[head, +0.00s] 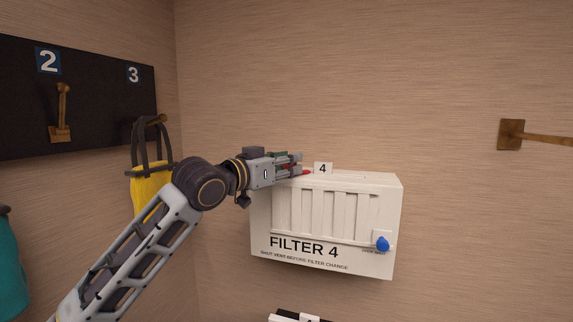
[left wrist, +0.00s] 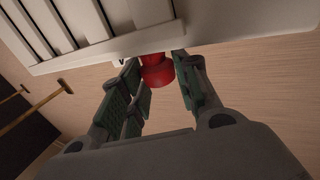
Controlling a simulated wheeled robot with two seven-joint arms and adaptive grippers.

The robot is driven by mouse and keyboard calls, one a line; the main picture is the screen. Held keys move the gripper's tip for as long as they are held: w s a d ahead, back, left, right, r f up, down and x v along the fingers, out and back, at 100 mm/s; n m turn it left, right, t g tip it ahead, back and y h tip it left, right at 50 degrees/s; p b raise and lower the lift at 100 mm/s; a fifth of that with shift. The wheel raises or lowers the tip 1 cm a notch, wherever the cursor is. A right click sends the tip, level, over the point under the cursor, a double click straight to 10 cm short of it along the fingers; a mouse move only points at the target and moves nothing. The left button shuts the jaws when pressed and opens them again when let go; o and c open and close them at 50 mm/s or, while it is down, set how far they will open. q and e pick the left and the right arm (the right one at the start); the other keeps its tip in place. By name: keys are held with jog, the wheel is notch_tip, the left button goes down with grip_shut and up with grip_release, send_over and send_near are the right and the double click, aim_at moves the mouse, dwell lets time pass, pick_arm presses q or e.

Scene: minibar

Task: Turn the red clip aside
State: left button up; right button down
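The red clip (left wrist: 157,72) shows in the left wrist view at the edge of the white filter box, between my left gripper's fingertips (left wrist: 160,78). One finger is on each side of it, with a wide space between them further back. I cannot tell whether either finger touches it. In the head view my left gripper (head: 297,165) is at the top left of the white FILTER 4 box (head: 345,262). Only a small red part of the clip (head: 306,172) shows there past the fingers. My right gripper is not in view.
A blue knob (head: 382,243) is at the box's lower right. A black board (head: 100,110) with brass hooks is at left, with a yellow bag (head: 148,188) hanging. A brass bar (head: 545,137) is at right.

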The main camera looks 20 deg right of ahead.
pick_arm(q)
jog(key=shift+c, duration=0.9)
dwell(0.4)
jog(key=o, duration=1)
jog(key=shift+v, duration=6)
jog(key=shift+f, duration=0.1)
